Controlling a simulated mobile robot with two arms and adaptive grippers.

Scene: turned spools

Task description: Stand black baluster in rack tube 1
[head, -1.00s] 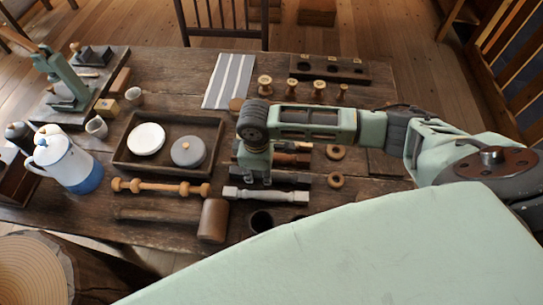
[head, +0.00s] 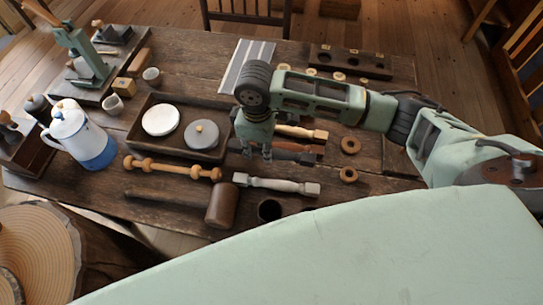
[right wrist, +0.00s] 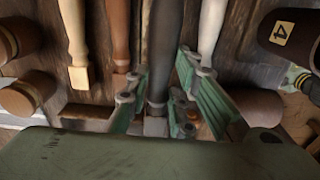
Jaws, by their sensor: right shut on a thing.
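My right gripper (head: 257,152) is shut on the black baluster (head: 300,153). In the right wrist view the green fingers (right wrist: 157,112) stand on both sides of the black baluster (right wrist: 165,45), near its square end. The baluster lies about level; I cannot tell how far it is above the table. A dark open tube (head: 270,210) stands at the table's near edge, partly above my own pale green body. In the right wrist view a dark tube (right wrist: 290,32) carries the number 4. I cannot make out tube 1. My left gripper is not in view.
A grey-white baluster (head: 275,185) lies nearer, with a mallet (head: 220,205) to its left. Red-brown (head: 310,146) and light wood (head: 300,131) balusters lie beyond. A tray (head: 135,138) with two discs is left. Two rings (head: 350,145) lie right.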

